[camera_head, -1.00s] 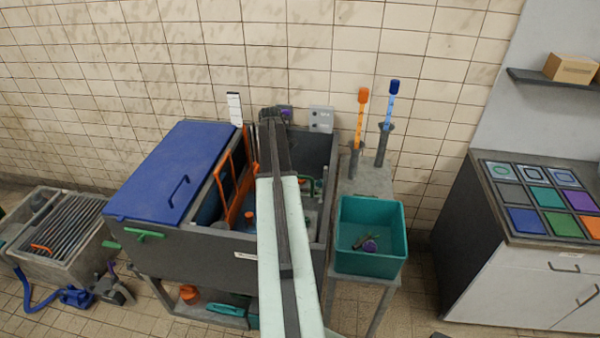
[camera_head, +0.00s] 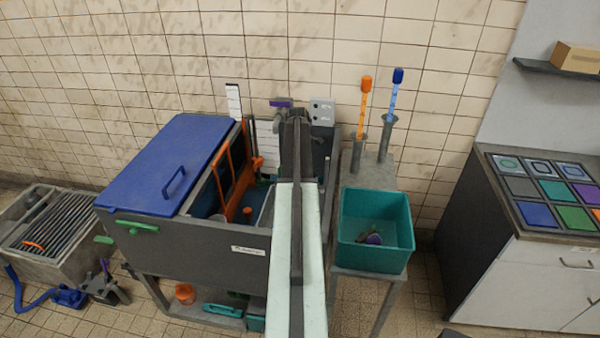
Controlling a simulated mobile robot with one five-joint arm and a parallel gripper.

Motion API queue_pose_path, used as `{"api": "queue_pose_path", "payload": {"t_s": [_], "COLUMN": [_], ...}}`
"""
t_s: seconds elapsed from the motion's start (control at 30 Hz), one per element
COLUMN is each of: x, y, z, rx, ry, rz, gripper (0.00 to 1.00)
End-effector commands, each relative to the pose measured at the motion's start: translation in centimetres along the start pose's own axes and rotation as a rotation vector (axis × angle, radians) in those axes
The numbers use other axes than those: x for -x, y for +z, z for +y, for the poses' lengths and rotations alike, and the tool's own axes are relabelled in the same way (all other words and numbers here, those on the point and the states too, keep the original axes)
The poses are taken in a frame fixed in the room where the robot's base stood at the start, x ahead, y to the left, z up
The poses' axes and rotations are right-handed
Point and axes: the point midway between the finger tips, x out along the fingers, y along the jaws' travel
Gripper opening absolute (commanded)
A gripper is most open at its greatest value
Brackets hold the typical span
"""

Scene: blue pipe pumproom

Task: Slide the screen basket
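The dark grey tank (camera_head: 190,244) stands against the tiled wall, with a blue lid (camera_head: 160,160) over its left part. An orange upright frame (camera_head: 224,172) stands in the tank beside the lid's right edge; I cannot tell for sure whether it belongs to the screen basket. A small orange-topped part (camera_head: 247,213) sits lower inside. My arm reaches forward over the tank's right part and hides much of its inside. My gripper (camera_head: 297,116) is at the arm's far end, near the tank's back. Its fingers cannot be made out, and nothing is clearly held.
A teal bin (camera_head: 375,262) with small items stands on a stand right of the tank. Behind it are an orange-topped rod (camera_head: 364,98) and a blue-topped rod (camera_head: 392,105). A grey control box (camera_head: 321,112) is on the wall. A counter with coloured tiles (camera_head: 548,193) is right.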

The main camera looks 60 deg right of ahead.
Motion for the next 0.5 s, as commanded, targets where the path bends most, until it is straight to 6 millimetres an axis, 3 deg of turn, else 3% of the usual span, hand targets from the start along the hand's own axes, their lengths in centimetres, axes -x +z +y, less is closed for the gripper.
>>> {"api": "queue_pose_path", "payload": {"t_s": [0.17, 0.2, 0.33, 0.5], "x": [0.09, 0.09, 0.10, 0.09], "y": [0.03, 0.04, 0.06, 0.08], "z": [0.03, 0.03, 0.03, 0.03], "rx": [0.000, -0.001, -0.001, -0.001], "ry": [0.000, 0.000, 0.000, 0.000], "rz": [0.000, 0.000, 0.000, 0.000], "gripper": [0.36, 0.33, 0.00, 0.00]}}
